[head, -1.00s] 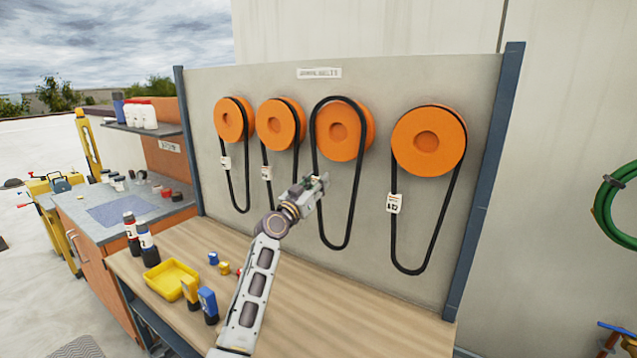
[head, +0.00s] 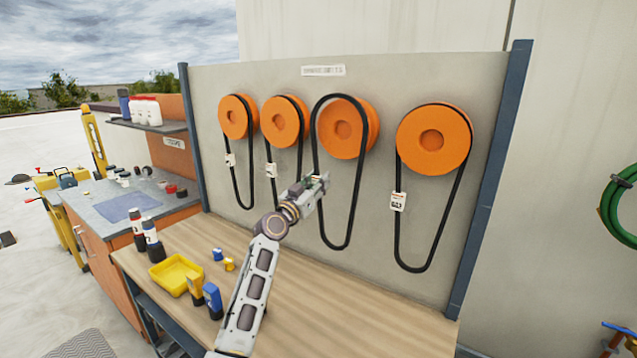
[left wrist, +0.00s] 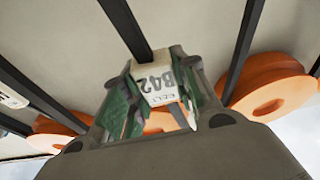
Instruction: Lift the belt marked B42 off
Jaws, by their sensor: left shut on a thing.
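The belt marked B42 (head: 354,205) is a long black loop at the third orange pulley (head: 343,127) from the left. Its top arc and right strand show in front of the pulley's face, and its lower end hangs free near the board. My left gripper (head: 319,181) is at its left strand. In the left wrist view, the left gripper (left wrist: 156,78) is shut on the belt around its white B42 tag (left wrist: 160,84), with green pads on both sides. Whether the belt still touches the pulley is hard to tell. My right gripper is out of view.
Other belts hang on pulleys to the left (head: 237,117) and (head: 284,122) and right (head: 433,140), close to the held belt. The workbench (head: 340,310) below holds a yellow tray (head: 176,275) and bottles at left. Its right part is clear.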

